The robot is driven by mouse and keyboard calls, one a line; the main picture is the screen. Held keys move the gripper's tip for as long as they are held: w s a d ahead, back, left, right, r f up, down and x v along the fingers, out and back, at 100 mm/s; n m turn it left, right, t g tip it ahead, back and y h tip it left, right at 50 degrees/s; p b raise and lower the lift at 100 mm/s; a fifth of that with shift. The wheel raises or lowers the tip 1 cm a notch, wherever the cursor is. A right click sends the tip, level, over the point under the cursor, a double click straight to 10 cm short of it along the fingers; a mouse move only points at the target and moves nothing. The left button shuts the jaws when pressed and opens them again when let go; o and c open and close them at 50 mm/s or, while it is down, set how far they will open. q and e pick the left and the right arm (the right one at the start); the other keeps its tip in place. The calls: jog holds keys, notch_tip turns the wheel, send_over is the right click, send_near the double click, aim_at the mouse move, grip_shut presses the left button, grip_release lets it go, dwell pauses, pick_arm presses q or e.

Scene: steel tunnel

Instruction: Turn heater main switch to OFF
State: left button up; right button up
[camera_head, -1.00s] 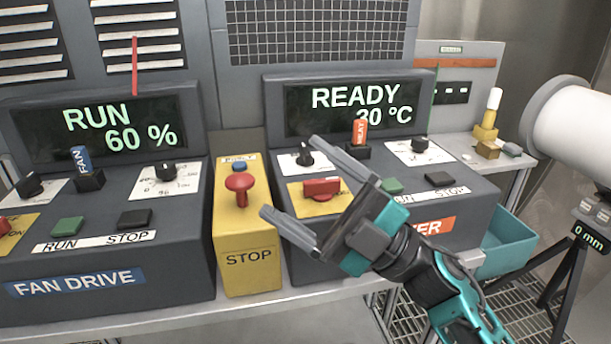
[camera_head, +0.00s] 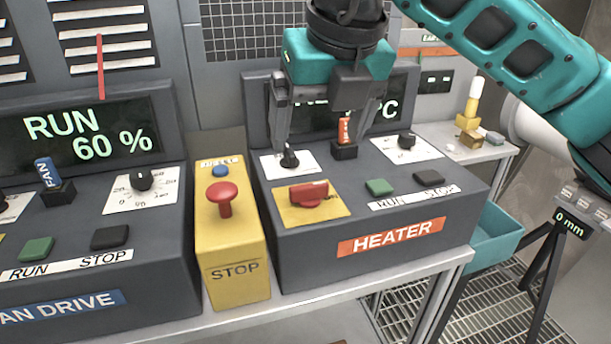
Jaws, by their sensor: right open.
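The heater main switch (camera_head: 309,194) is a red rotary handle on a yellow plate, on the sloped top of the grey heater console (camera_head: 330,270). Its handle lies roughly across the plate. My right gripper (camera_head: 322,140) is open and points down over the rear of the console, behind the red switch and apart from it. Its left finger is close to the black knob (camera_head: 289,159) on a white dial; I cannot tell if they touch. The orange HEAT tag (camera_head: 345,131) stands between the fingers in the picture. The gripper partly hides the heater display (camera_head: 390,108).
A yellow STOP box (camera_head: 235,250) with a red mushroom button (camera_head: 221,196) stands left of the heater console. The fan drive console (camera_head: 110,285) is further left. Green (camera_head: 379,187) and black (camera_head: 429,177) buttons lie right of the red switch. A teal bin (camera_head: 497,240) hangs at the right.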

aim_at(309, 186)
jog(key=x, duration=0.8)
jog(key=p+x, duration=0.1)
jog(key=x, duration=0.3)
jog(key=shift+w+d+f, duration=0.15)
jog(key=shift+w+d, duration=0.2)
jog(key=shift+w, duration=0.1)
